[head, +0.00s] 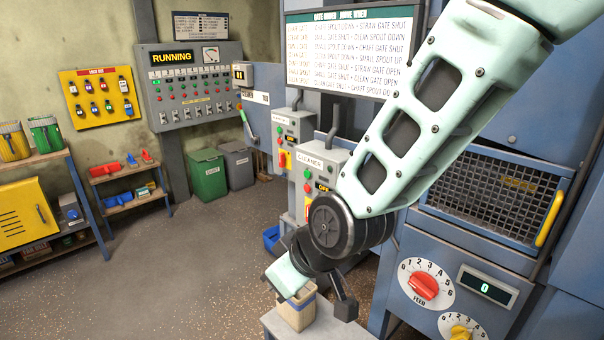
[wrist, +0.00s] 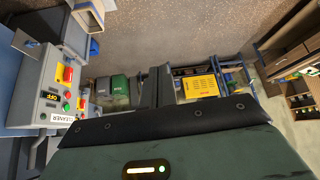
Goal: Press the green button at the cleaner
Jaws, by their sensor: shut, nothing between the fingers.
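The cleaner (head: 335,160) is a grey control box with a CLEANER label, in the middle of the head view. Its green button (head: 308,173) sits just above a red button (head: 307,187). A small display beside them reads OFF. In the wrist view the cleaner box (wrist: 42,75) is at the left, upside down, and its green button (wrist: 66,106) is near the label. My gripper (wrist: 158,88) is shut and empty, its dark fingers pointing away from the wrist camera. In the head view it is below and in front of the cleaner box, apart from the button; its fingertips are hard to make out there.
A similar box (head: 293,128) stands behind the cleaner. A beige container (head: 297,311) on a grey stand is close below my gripper. The feed panel (head: 452,290) and mesh guard are at the right. A RUNNING panel (head: 195,85) is at the back; floor at left is open.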

